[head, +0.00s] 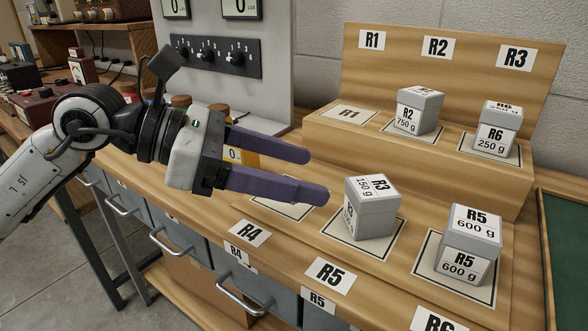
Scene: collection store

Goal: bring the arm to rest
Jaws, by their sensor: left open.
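My left gripper (318,175) comes in from the left and hovers over the front of the wooden stand. Its two purple fingers are apart with nothing between them, and they point right. The grey box R3, 150 g (372,208), sits just right of the lower fingertip on a front square; I cannot tell whether they touch. The box R5, 600 g (470,246) is on the front right square. The box R2, 750 g (417,110) and the box R6, 250 g (497,131) stand on the upper step. My right gripper is not in view.
The upper R1 square (348,114) is empty. A front-left square (283,207) lies partly under my fingers. A grey panel with switches (216,55) stands behind my gripper. Drawers with handles (180,247) run below the bench, and a green board (565,250) lies at right.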

